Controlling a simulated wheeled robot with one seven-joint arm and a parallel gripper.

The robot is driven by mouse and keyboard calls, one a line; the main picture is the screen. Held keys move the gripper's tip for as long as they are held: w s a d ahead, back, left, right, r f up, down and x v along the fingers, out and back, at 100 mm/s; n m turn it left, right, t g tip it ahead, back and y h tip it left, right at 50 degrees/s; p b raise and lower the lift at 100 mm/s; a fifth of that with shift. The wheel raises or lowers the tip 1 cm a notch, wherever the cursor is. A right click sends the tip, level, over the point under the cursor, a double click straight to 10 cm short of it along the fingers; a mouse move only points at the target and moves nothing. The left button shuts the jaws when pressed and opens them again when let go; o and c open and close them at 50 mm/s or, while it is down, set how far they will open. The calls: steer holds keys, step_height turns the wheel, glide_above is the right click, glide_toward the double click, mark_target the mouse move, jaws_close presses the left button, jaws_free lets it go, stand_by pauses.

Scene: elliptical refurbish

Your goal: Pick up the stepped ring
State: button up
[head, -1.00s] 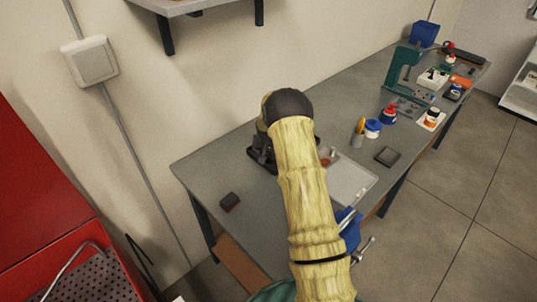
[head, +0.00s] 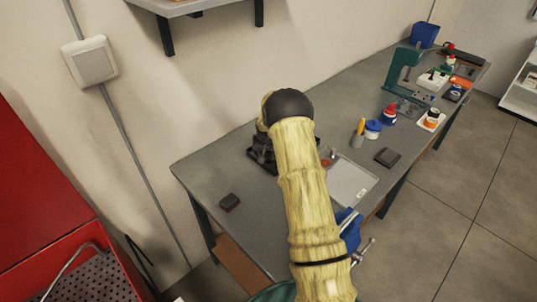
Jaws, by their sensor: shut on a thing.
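My gripper (head: 264,146) shows only as dark parts to the left of my pale, wood-patterned arm, low over the left part of the grey workbench (head: 205,165). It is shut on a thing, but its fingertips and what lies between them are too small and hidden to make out. A black tray (head: 256,163) lies on the bench right beneath the gripper, partly covered by it. I cannot pick out the stepped ring in this view; my gripper and arm block the spot around the tray.
Right of my arm are a light grey plate (head: 352,183), a dark block (head: 388,157), a white-blue jar (head: 373,129) and a green press (head: 405,68). A shelf (head: 200,8) hangs above.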

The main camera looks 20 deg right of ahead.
step_height(320, 180, up, 10)
steer(key=shift+f+b, duration=0.1)
steer(key=shift+b, duration=1.05)
steer(key=shift+a, duration=0.1)
